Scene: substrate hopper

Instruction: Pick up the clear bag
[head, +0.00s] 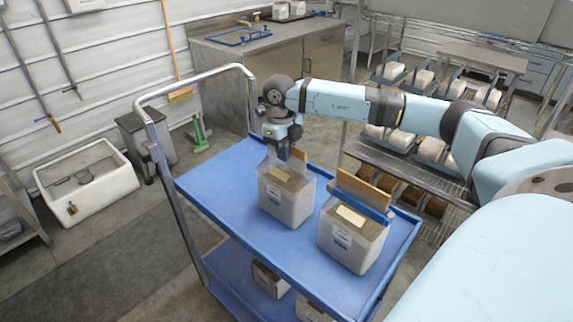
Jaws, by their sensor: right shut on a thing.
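Two clear bags with brownish filling stand upright on the blue cart. The left clear bag (283,203) is in the middle of the cart top. The right clear bag (348,244) stands nearer the cart's right end, with a blue bar and a brown board at its top and a pale label on it. My right gripper (284,152) points down at the top of the left bag and is shut on it. Its fingertips are small and partly hidden. The bag's base appears to rest on the cart, though I cannot tell if it is slightly raised. My left gripper is not in view.
The blue cart (222,180) has a metal handle at left and more bags on its lower shelf. A wire rack (405,168) with several white and brown blocks stands behind at right. A white sink (88,184) is at left. The cart top's left part is clear.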

